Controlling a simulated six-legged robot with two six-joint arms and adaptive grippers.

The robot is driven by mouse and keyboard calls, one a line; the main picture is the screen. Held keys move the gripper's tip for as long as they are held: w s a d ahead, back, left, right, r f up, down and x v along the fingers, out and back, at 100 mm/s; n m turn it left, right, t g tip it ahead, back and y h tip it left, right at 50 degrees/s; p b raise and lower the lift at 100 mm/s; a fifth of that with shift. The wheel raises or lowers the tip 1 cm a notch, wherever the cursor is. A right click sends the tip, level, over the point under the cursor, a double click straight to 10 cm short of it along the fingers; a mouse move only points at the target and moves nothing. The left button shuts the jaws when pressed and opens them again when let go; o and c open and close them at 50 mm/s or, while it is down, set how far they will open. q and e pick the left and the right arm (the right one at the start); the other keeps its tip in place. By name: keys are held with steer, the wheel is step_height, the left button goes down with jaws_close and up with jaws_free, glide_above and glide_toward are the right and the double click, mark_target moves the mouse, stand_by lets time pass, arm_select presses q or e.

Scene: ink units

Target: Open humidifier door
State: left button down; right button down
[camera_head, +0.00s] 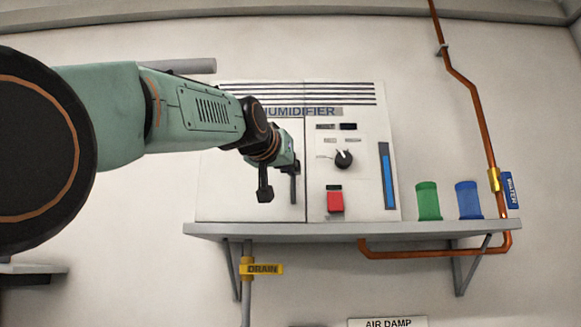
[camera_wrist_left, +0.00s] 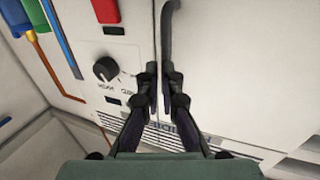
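The white humidifier (camera_head: 350,115) stands on a wall shelf. Its door (camera_head: 245,185) is the left front panel and sits flush with the body. A dark vertical handle (camera_head: 294,188) is near the door's right edge; it also shows in the left wrist view (camera_wrist_left: 169,25). My left gripper (camera_head: 279,184) is at the handle, in front of the door. In the left wrist view, its fingertips (camera_wrist_left: 160,72) are close together beside the handle's line; whether they press on it cannot be told. My right gripper is not in view.
The control panel has a black knob (camera_head: 343,159), a red button (camera_head: 335,202) and a blue gauge (camera_head: 388,178). Green (camera_head: 428,201) and blue (camera_head: 469,200) cups stand on the shelf (camera_head: 360,228). A copper pipe (camera_head: 482,125) runs at the right.

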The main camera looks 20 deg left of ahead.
arm_select(q)
steer(key=shift+a, duration=0.3)
steer(key=shift+d, duration=0.3)
steer(key=c, duration=2.1)
jaws_free()
steer(key=shift+a, duration=0.15)
steer(key=o, duration=0.4)
steer(key=shift+a, duration=0.15)
steer(key=shift+s+d, duration=0.1)
steer(key=shift+d, duration=0.1)
